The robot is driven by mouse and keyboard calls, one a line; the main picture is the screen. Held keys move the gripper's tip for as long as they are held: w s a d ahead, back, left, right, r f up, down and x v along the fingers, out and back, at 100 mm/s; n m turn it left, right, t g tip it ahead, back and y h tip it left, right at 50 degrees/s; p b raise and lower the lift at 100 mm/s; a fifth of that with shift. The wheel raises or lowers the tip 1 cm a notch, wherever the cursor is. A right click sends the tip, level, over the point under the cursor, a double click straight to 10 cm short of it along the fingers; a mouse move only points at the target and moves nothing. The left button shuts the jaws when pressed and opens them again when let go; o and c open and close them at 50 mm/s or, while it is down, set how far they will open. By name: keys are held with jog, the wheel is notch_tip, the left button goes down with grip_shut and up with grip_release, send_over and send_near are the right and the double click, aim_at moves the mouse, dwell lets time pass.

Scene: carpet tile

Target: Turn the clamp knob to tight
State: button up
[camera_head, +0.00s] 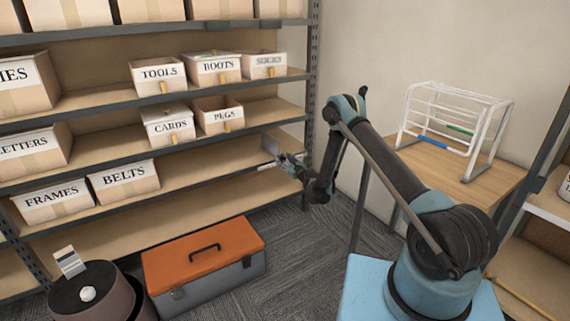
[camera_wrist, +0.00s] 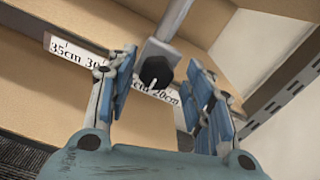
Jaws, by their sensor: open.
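A black faceted knob (camera_wrist: 155,72) with a white line on its face shows in the wrist view. It sits at the end of a grey bar (camera_wrist: 170,22), in front of the shelf edge. My gripper (camera_wrist: 159,62) is open, with one blue-padded finger on each side of the knob; I cannot tell whether either touches it. In the head view my gripper (camera_head: 286,161) is at the right end of a shelf, beside a grey plate (camera_head: 271,147). The knob cannot be made out there.
A scale strip (camera_wrist: 66,49) runs along the shelf edge, partly hidden by my gripper. Labelled boxes, such as PEGS (camera_head: 219,116), stand on the shelves. An orange-lidded toolbox (camera_head: 205,284) is on the carpet. A white rack (camera_head: 452,130) stands on a table at right.

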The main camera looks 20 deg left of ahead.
jog(key=shift+s+a, duration=0.15)
jog(key=shift+a, duration=0.05)
jog(key=c, duration=1)
jog(key=shift+n, duration=1)
jog(key=shift+c, duration=0.2)
jog(key=o, duration=1)
jog(key=shift+o, duration=0.2)
notch_tip(320, 180, up, 10)
